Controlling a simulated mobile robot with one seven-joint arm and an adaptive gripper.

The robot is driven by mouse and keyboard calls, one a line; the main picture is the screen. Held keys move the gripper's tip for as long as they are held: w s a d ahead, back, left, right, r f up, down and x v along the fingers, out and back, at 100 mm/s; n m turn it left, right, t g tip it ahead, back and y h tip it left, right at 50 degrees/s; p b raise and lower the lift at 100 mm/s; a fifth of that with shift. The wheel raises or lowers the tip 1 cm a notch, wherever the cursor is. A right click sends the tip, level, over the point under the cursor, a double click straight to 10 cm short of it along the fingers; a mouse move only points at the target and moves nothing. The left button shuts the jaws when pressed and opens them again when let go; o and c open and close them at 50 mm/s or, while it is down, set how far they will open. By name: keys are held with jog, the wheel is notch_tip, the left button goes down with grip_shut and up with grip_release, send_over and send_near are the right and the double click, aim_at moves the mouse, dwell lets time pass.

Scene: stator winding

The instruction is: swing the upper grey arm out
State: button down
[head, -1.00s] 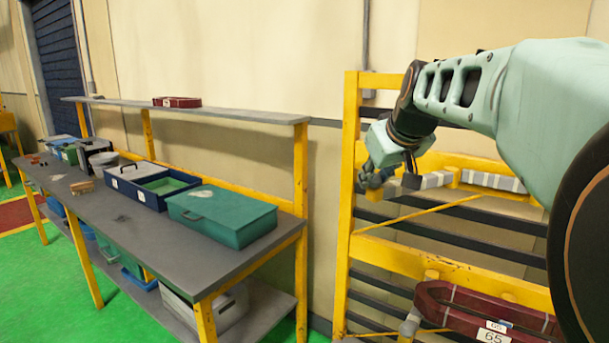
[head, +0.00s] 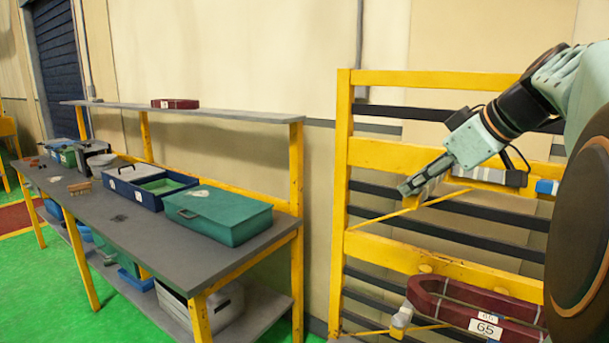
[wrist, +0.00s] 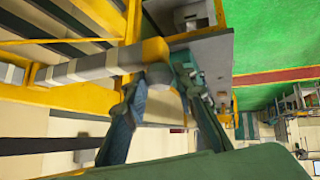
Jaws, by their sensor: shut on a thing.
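The upper grey arm (wrist: 95,66) shows in the wrist view as a pale grey bar with a yellow end piece (wrist: 156,49). It runs from the yellow rack at left to between my fingers. My gripper (wrist: 165,95) is shut on its end, with a finger on each side; the exact contact is partly hidden. In the head view my gripper (head: 405,187) points left and down at the rack's upper part. Part of the grey arm (head: 430,188) shows just behind it, and the rest is hard to separate from the rack.
The yellow rack (head: 343,200) has dark crossbars. Lower on it sits a dark red U-shaped piece (head: 455,306) with a label, beside a lower grey arm end (head: 402,318). A workbench (head: 150,225) with a green case (head: 217,213) and boxes stands left.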

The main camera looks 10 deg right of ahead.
jog(key=shift+s+d+n, duration=0.3)
jog(key=shift+s+d, duration=0.15)
jog(key=shift+d, duration=0.05)
jog(key=c, duration=1.9)
grip_release()
jog(key=shift+d, duration=0.1)
jog(key=shift+s, duration=0.15)
jog(key=v, duration=1.2)
jog(key=shift+d, duration=0.2)
